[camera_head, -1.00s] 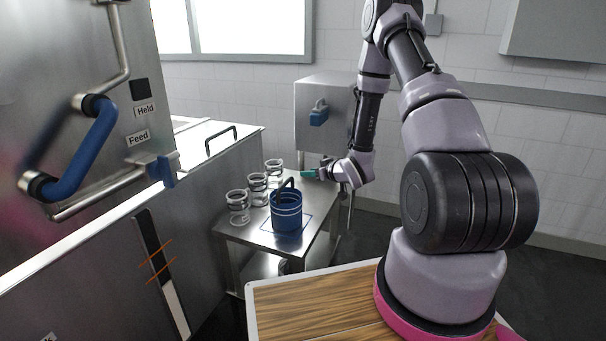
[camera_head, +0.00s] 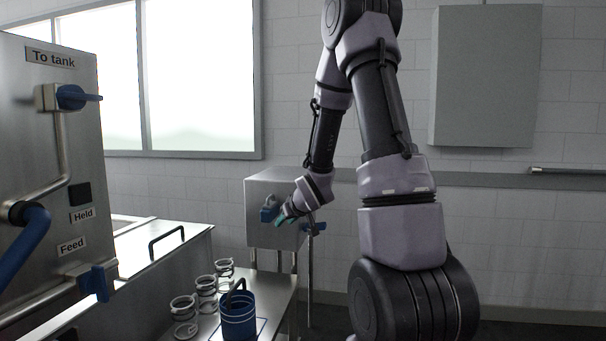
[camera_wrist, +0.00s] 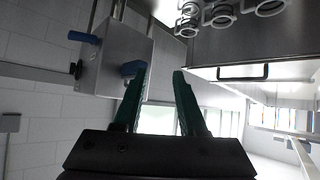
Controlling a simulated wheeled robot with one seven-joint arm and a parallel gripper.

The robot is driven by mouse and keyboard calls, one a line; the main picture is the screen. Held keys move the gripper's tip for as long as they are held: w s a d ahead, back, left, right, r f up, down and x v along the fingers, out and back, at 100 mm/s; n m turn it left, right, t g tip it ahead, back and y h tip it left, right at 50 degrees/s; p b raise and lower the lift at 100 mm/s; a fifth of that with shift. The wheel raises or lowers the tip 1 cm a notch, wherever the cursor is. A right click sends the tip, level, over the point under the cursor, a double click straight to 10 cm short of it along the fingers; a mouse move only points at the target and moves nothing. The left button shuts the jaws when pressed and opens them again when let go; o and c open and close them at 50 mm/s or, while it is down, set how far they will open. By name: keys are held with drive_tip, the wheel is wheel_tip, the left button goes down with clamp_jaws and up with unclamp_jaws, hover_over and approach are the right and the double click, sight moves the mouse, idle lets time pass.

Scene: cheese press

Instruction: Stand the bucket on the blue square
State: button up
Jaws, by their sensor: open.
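The blue bucket (camera_head: 239,316) stands upright on the steel table, with its dark handle raised above the rim. The blue square (camera_head: 262,325) shows as a thin blue outline on the tabletop around the bucket's base; the lower part is cut off by the picture edge. My gripper (camera_head: 283,218) is above and beyond the bucket, clear of it, in front of the steel wall box. In the wrist view my gripper's green fingers (camera_wrist: 160,72) are apart with nothing between them. The bucket is not seen in the wrist view.
Several clear jars with metal rings (camera_head: 205,290) stand left of the bucket. The steel wall box (camera_head: 262,190) has a blue-handled tap (camera_head: 269,211) close to my gripper. A steel vat with a black handle (camera_head: 166,241) is at left, beside a panel with blue valves (camera_head: 97,281).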

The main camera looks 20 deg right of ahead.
drive_tip(key=s+a+r+m+g, duration=0.1)
drive_tip(key=s+r+m, duration=0.1)
drive_tip(key=s+r, duration=0.7)
drive_tip(key=s+a+r+m+g, duration=0.1)
drive_tip(key=s+a+r+m, duration=0.1)
drive_tip(key=s+r, duration=0.65)
drive_tip(key=s+a+r, duration=0.1)
drive_tip(key=s+a, duration=0.1)
drive_tip(key=s, duration=0.4)
drive_tip(key=s+a+r+m+g+y, duration=0.1)
drive_tip(key=s+a+r, duration=0.1)
drive_tip(key=s, duration=0.4)
drive_tip(key=shift+s+m+g+y, duration=0.2)
drive_tip(key=shift+m+g+y, duration=0.1)
drive_tip(key=shift+c, duration=0.3)
